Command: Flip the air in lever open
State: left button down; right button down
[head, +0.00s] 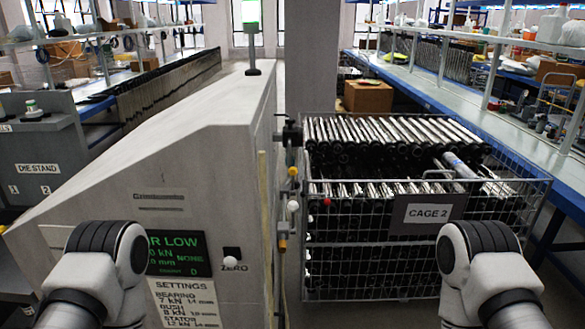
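No lever labelled "air in" can be read in the head view. A column of small fittings runs down the right side of the grey press-like machine (200,150). It has a dark fitting (291,134) at the top, a yellow knob (293,171), a white ball knob (292,206) and an orange-brown piece (283,243) lower down. A small red knob (327,202) sits to their right, in front of the cage. I cannot tell which one is the air in lever or how it is set. Only my arm links show at the bottom left and right; neither gripper is visible.
A wire cage marked CAGE 2 (428,213), full of metal tubes, stands close to the right of the fittings. The machine front has a green display (180,254) and a ZERO button (232,253). A DIE STAND (38,168) is at left, a blue-edged bench (440,98) at right.

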aim_at(292, 171)
jog(key=i+l, duration=0.15)
jog(key=l, duration=0.25)
jog(key=i+l, duration=0.15)
jog(key=l, duration=0.2)
jog(key=i+l, duration=0.15)
jog(key=l, duration=0.25)
jog(key=i+l, duration=0.15)
jog(key=l, duration=0.25)
jog(key=u, duration=0.05)
